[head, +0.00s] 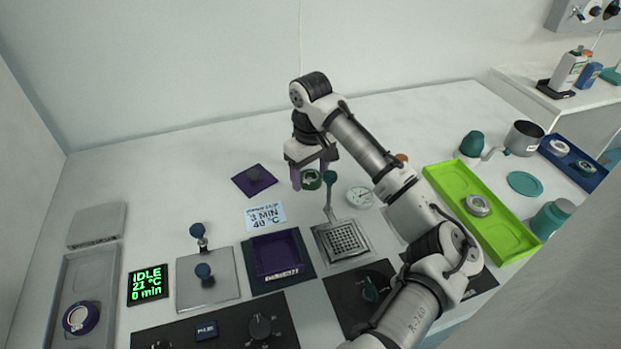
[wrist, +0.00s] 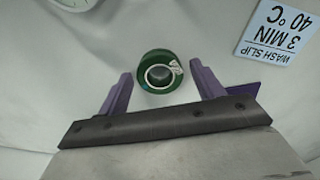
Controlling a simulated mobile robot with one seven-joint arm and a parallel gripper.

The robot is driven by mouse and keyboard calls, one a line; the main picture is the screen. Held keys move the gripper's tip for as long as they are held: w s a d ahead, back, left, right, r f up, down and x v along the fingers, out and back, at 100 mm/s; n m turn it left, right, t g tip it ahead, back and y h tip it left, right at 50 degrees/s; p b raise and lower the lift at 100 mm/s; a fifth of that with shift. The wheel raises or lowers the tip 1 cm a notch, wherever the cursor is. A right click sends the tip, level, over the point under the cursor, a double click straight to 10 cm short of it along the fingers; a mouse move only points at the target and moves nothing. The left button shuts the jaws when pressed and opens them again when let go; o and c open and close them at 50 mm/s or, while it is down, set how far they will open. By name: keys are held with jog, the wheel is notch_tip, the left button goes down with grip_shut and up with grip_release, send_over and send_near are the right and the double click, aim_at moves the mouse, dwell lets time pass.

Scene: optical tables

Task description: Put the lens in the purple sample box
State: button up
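A round green-rimmed piece with a silver ring and a dark glassy centre, which looks like the lens (head: 312,181), lies on the white table; it also shows in the wrist view (wrist: 146,82). My gripper (head: 309,178) is open above it, its two purple fingers apart. In the wrist view the piece appears between and just beyond the fingertips (wrist: 160,78), with no visible contact. The purple sample box (head: 277,253) stands open and looks empty on a dark base near the table's front. A purple square lid with a knob (head: 255,178) lies behind it.
A perforated metal plate with an upright handle (head: 342,241) stands right of the box. A green tray (head: 500,235) holds a silver round piece (head: 478,205). A grey tray (head: 75,290) holds a purple-rimmed round piece (head: 81,317). A dial (head: 360,196) and wash label (head: 265,217) lie nearby.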

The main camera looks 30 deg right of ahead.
aim_at(311, 176)
jog(key=c, duration=0.9)
jog(key=shift+r, duration=0.1)
notch_tip(311, 176, up, 20)
jog(key=shift+f, duration=0.1)
